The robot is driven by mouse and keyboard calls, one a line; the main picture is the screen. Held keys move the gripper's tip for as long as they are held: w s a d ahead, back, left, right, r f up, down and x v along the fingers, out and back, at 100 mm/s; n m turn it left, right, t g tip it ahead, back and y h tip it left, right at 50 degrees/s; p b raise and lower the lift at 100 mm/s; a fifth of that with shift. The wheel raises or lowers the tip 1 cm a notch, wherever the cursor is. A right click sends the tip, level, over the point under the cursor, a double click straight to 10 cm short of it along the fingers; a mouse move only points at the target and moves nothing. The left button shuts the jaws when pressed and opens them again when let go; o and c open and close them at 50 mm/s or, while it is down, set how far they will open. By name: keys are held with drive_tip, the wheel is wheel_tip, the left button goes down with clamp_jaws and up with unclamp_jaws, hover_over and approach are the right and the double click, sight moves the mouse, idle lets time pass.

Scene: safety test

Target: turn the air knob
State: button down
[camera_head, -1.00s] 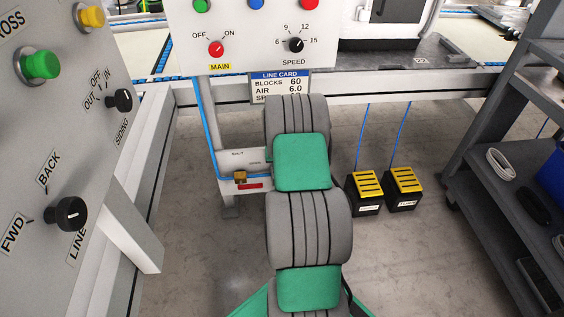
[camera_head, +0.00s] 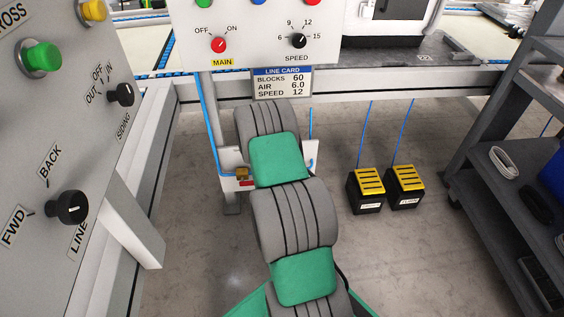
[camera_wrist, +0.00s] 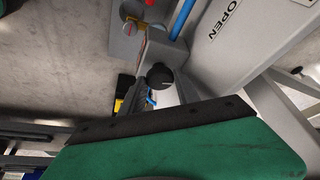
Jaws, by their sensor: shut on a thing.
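In the wrist view a round black knob (camera_wrist: 160,76), apparently the air knob, stands out from a light grey fitting below a blue hose. My gripper (camera_wrist: 158,100) reaches up to it from the bottom, with its green and black body filling the lower part. The jaws are shut on the knob, though their contact is partly hidden. In the head view my arm covers the gripper and the knob. The line card (camera_head: 283,84) reads blocks 60, air 6.0, speed 12.
A grey panel marked OPEN (camera_wrist: 226,25) is close at the right in the wrist view. In the head view, a brass fitting (camera_head: 241,174) shows left of my arm. Black boxes with yellow tops (camera_head: 369,180) and a dark shelf (camera_head: 500,140) stand to the right.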

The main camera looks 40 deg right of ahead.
drive_tip(key=shift+w+m+g, duration=0.1)
drive_tip(key=shift+m+g, duration=0.3)
drive_tip(key=shift+m, duration=0.6)
drive_tip(key=c, duration=1.2)
unclamp_jaws()
drive_tip(key=p+v, duration=0.2)
drive_tip(key=v, duration=0.5)
drive_tip(key=shift+a+r, duration=0.1)
drive_tip(key=shift+r, duration=0.3)
